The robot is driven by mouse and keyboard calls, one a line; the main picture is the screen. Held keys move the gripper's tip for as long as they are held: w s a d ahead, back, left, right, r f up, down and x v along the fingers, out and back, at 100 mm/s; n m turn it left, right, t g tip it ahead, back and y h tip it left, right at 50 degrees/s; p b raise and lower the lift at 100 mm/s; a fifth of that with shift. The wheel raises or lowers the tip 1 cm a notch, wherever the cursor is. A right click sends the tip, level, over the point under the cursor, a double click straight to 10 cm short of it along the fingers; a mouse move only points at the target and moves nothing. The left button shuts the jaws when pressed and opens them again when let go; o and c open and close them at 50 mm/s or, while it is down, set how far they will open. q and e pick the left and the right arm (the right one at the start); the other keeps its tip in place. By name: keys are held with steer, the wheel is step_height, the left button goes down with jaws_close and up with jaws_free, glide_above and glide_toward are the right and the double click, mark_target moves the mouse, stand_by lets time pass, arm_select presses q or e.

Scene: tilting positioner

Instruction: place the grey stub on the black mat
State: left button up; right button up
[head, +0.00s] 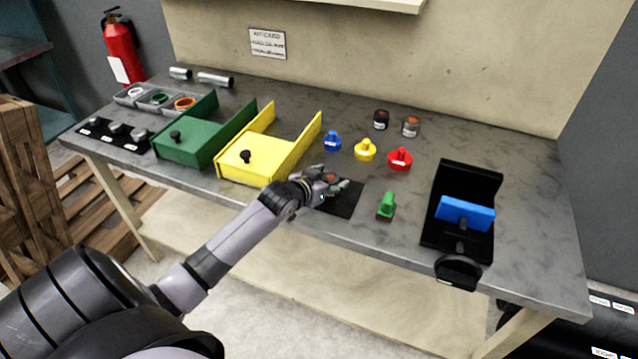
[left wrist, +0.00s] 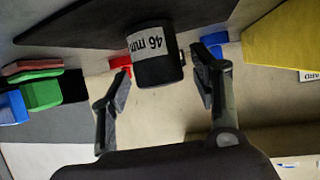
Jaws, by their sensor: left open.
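The grey stub (left wrist: 158,68) is a short dark grey cylinder with a white label reading 46 mm. In the left wrist view it stands between the two spread fingers of my left gripper (left wrist: 160,90), its base on the black mat (left wrist: 110,25). I see a gap between the stub and the fingers. In the head view my left gripper (head: 328,180) is low over the black mat (head: 345,203) and mostly hides the stub. My right gripper is not in view.
Blue (head: 332,141), yellow (head: 365,150) and red (head: 399,159) knobbed pieces stand behind the mat. A green piece (head: 386,206) and a black fixture with a blue block (head: 465,213) are to the right. A yellow box (head: 250,167) is close on the left.

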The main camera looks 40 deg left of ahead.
arm_select(q)
steer(key=v, duration=1.1)
steer(key=shift+s+b, duration=0.15)
steer(key=shift+b, duration=0.25)
steer(key=shift+d, duration=0.1)
steer(key=s+d+f+m+g, duration=0.1)
steer(key=s+d+f+g, duration=0.45)
steer(key=s+d, duration=0.5)
steer(key=s+d+f+m+g, duration=0.1)
steer(key=s+d+f+g, duration=0.45)
steer(key=s, duration=0.85)
step_height(320, 180, down, 28)
steer(key=s, duration=0.2)
steer(key=s+a+f, duration=0.2)
steer(key=s+f, duration=1.3)
steer(key=s, duration=0.1)
steer(key=shift+m+g, duration=0.4)
